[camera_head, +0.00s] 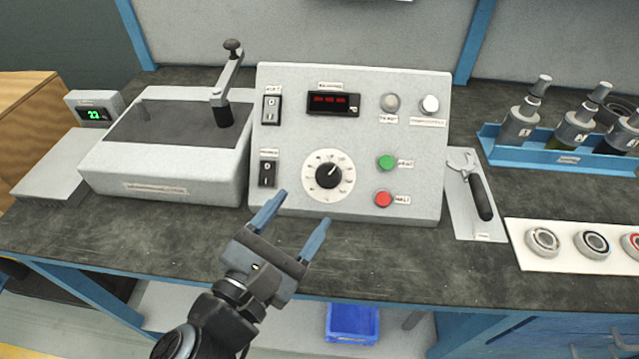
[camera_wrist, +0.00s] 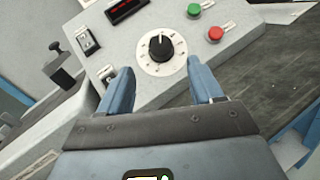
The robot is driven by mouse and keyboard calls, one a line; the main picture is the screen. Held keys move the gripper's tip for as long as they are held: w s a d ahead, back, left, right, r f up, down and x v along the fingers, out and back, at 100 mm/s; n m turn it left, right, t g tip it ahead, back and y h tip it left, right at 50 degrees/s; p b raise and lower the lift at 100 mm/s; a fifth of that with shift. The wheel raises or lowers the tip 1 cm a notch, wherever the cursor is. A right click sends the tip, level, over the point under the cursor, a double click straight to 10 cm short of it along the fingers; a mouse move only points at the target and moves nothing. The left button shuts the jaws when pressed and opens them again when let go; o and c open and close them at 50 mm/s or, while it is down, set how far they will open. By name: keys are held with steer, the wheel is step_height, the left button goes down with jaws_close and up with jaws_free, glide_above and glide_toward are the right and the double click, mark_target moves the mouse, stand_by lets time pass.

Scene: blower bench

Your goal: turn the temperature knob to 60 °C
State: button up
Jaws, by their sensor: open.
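The temperature knob (camera_head: 329,175) is a black round knob with a light pointer line, on a cream dial with marks around it, low in the middle of the grey control panel (camera_head: 420,100). In the head view its pointer is toward the upper right; the dial numbers are too small to read. My gripper (camera_head: 296,212) is open and empty, in front of and below the dial, with blue fingers apart from the panel. In the wrist view the knob (camera_wrist: 161,47) lies beyond and between the two open fingertips, not touched.
A green button (camera_head: 386,162) and a red button (camera_head: 383,199) are right of the dial. Two switches are on the left of the panel; a red display (camera_head: 332,102) is above. A lever box (camera_head: 165,165) stands left, a handled tool (camera_head: 478,195) right. Bench front is clear.

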mark_target(326, 180)
steer(key=x, duration=0.6)
steer(key=shift+w+d+p, duration=0.2)
steer(key=shift+w+p, duration=0.15)
steer(key=shift+p, duration=0.05)
steer(key=c, duration=1)
steer(key=shift+c, duration=0.2)
